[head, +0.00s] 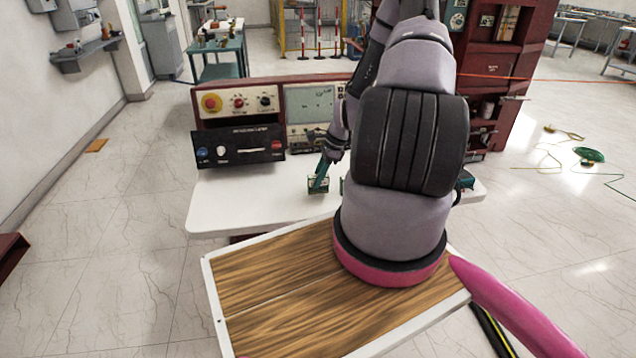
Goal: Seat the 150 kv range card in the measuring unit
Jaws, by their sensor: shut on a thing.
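My gripper (326,158) is small in the head view, above the white tabletop in front of the console. It is shut on a narrow teal piece (321,172), which looks like a range card; its marking is too small to read. The piece leans, and its lower end is at a small green holder (318,185) on the tabletop; I cannot tell whether it is in it or just over it. The black-fronted unit (238,148) with blue, white and red controls looks like the measuring unit. It stands left of my gripper; its label and any slot are not readable.
A red console (240,88) with knobs and a grey screen panel (312,103) stands behind. The white tabletop (240,195) is clear at left. Another green item (466,181) shows at right, partly behind my arm. My arm hides the table's middle and right.

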